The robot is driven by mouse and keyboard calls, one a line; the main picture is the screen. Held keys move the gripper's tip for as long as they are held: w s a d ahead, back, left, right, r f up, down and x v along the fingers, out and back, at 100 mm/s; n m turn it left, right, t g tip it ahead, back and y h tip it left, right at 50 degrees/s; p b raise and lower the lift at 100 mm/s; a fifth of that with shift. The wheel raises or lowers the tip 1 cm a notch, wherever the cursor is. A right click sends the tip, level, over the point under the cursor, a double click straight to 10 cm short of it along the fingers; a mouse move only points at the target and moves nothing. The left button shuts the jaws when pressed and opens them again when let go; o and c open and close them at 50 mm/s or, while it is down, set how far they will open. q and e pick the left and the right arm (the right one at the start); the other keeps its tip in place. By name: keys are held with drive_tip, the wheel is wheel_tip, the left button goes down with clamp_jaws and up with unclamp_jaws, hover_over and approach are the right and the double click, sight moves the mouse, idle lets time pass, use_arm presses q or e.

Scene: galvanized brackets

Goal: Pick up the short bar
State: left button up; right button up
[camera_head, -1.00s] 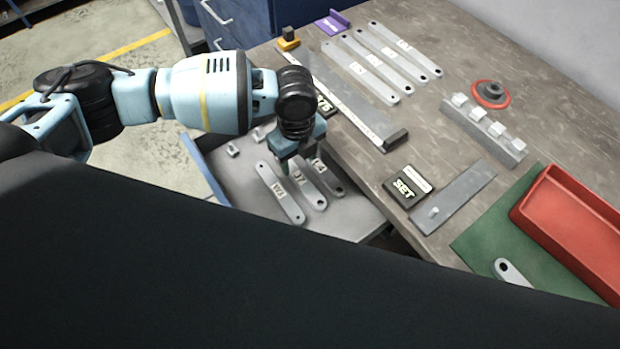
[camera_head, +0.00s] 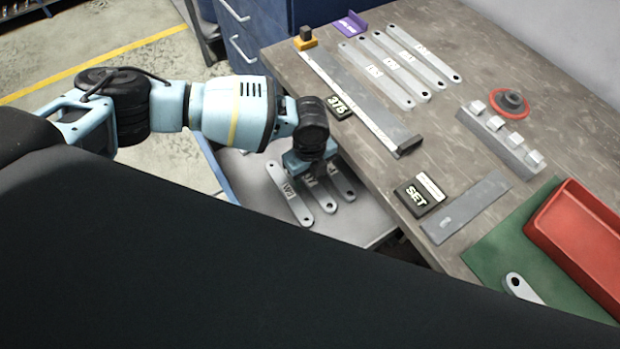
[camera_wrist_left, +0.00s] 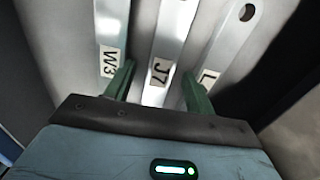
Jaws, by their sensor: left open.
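Three flat grey labelled bars lie side by side on a grey surface below the bench top: the W3 bar (camera_head: 290,193), the J7 bar (camera_head: 325,199) and a third bar (camera_head: 342,179). I cannot tell which of them is the short bar. My left gripper (camera_head: 310,176) is open over the middle bar and hides part of it. In the left wrist view, the green fingers (camera_wrist_left: 157,74) stand on either side of the J7 bar (camera_wrist_left: 167,40), with the W3 bar (camera_wrist_left: 111,32) to the left and the third bar (camera_wrist_left: 228,45) to the right. Contact is unclear.
On the bench (camera_head: 440,140) lie several longer bars (camera_head: 400,62), a long ruler-like strip (camera_head: 355,98), a SET sign (camera_head: 419,195), a flat plate (camera_head: 467,207) and a block rail (camera_head: 500,140). A red tray (camera_head: 585,240) and another bar (camera_head: 523,288) are on a green mat (camera_head: 490,258).

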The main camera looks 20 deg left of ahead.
sight(310, 179)
use_arm(q)
drive_tip(key=shift+f, duration=0.25)
clamp_jaws()
wheel_tip(310, 179, up, 10)
drive_tip(key=shift+p, duration=0.45)
use_arm(e)
drive_tip(key=shift+w+r, duration=0.2)
drive_tip(key=shift+r, duration=0.3)
use_arm(q)
drive_tip(key=shift+r, duration=0.15)
